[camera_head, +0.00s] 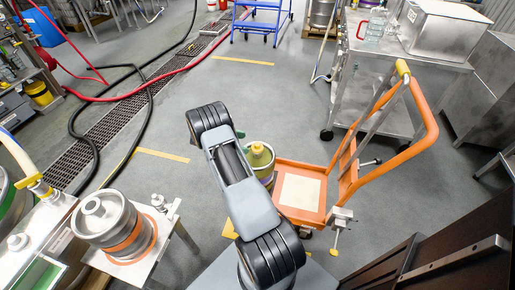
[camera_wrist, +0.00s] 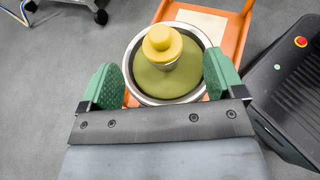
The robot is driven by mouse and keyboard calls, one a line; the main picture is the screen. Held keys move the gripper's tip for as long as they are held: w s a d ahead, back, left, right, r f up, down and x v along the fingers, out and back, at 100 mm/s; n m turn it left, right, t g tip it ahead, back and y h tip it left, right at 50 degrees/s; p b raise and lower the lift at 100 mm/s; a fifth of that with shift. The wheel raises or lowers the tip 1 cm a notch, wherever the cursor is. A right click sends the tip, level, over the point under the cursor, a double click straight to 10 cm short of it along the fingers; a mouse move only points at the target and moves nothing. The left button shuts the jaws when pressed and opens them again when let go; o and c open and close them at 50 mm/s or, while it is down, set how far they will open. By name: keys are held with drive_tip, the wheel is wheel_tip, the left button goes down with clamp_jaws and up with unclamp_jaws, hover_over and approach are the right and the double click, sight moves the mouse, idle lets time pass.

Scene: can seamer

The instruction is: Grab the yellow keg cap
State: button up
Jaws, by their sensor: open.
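The yellow keg cap (camera_wrist: 162,43) sits on top of a keg with an olive-green top and a silver rim (camera_wrist: 133,83). In the wrist view it is at upper centre, ahead of my gripper (camera_wrist: 164,80). My gripper's two green pads are apart, one on each side of the keg's top, with nothing held. How high the pads are above the rim I cannot tell.
An orange cart (camera_head: 285,165) with a tall handle stands right beside the keg. Another keg (camera_head: 104,218) with an orange band is on a stand at lower left. A steel table (camera_head: 365,66) stands at upper right.

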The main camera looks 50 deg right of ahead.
sight(261, 146)
drive_tip(key=shift+b+x, duration=0.35)
drive_tip(key=shift+x, duration=4.1)
drive_tip(key=shift+r, duration=0.15)
drive_tip(key=shift+c, duration=0.3)
drive_tip(key=c, duration=0.9)
drive_tip(key=shift+c, duration=0.2)
